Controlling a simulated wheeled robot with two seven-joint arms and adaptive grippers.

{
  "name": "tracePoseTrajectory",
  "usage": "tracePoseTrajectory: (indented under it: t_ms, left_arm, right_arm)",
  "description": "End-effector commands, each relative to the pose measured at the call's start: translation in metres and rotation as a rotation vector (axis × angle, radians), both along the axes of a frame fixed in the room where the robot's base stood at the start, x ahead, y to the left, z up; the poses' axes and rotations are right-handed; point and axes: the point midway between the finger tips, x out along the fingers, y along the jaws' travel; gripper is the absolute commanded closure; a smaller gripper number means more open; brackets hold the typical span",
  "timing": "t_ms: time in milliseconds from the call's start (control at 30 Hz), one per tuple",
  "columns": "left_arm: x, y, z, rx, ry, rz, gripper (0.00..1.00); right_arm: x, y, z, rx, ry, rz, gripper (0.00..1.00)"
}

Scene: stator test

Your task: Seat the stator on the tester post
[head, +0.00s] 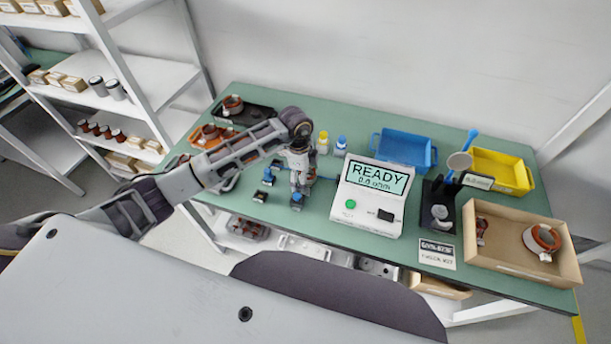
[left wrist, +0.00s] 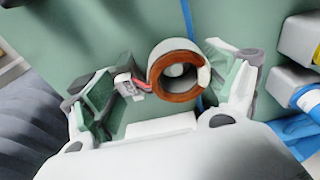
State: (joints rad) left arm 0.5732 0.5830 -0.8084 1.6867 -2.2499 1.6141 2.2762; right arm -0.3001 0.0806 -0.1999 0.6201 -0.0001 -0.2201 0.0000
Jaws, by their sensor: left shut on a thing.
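My left gripper (head: 299,186) points down over the middle left of the table. In the left wrist view its fingers stand on either side of a stator (left wrist: 171,92), a copper ring with a pale rim, and it is shut on it. A small white connector (left wrist: 125,85) with red and dark wires sits beside the ring. A pale rounded shape shows inside the ring; I cannot tell whether it is the post. In the head view the gripper hides the stator. The tester (head: 371,195) stands right of the gripper and reads READY. My right gripper is not in view.
Small blue-topped clips (head: 268,176) lie beside the gripper. Two bottles (head: 323,142) stand behind it. An orange tray (head: 199,142) holds stators at left. A black stand (head: 431,221), a blue bin (head: 405,148), a yellow bin (head: 503,170) and a cardboard box (head: 513,268) are at right.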

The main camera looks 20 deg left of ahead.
Motion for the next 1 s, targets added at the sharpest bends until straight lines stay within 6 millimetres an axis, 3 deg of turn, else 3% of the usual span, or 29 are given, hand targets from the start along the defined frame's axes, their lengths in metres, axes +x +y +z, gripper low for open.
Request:
tracePoseTrajectory:
  t_ms: [267,300,367,767,1000]
  left_arm:
    - [0.0004,-0.0001,0.0004,-0.001,-0.001,0.000,0.48]
    - [0.0004,-0.0002,0.0004,-0.001,-0.001,0.000,0.07]
    - [0.0004,-0.0001,0.0004,-0.001,-0.001,0.000,0.00]
    - [-0.0009,0.0000,-0.0007,0.000,0.003,0.000,0.00]
    - [0.0000,0.0010,0.0083,0.000,0.001,-0.001,0.00]
  right_arm:
    - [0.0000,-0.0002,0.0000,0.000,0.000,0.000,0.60]
    - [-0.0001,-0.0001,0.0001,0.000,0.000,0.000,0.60]
    - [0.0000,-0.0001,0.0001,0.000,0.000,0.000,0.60]
    - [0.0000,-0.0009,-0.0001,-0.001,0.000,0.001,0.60]
    - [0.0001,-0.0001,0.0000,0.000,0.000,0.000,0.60]
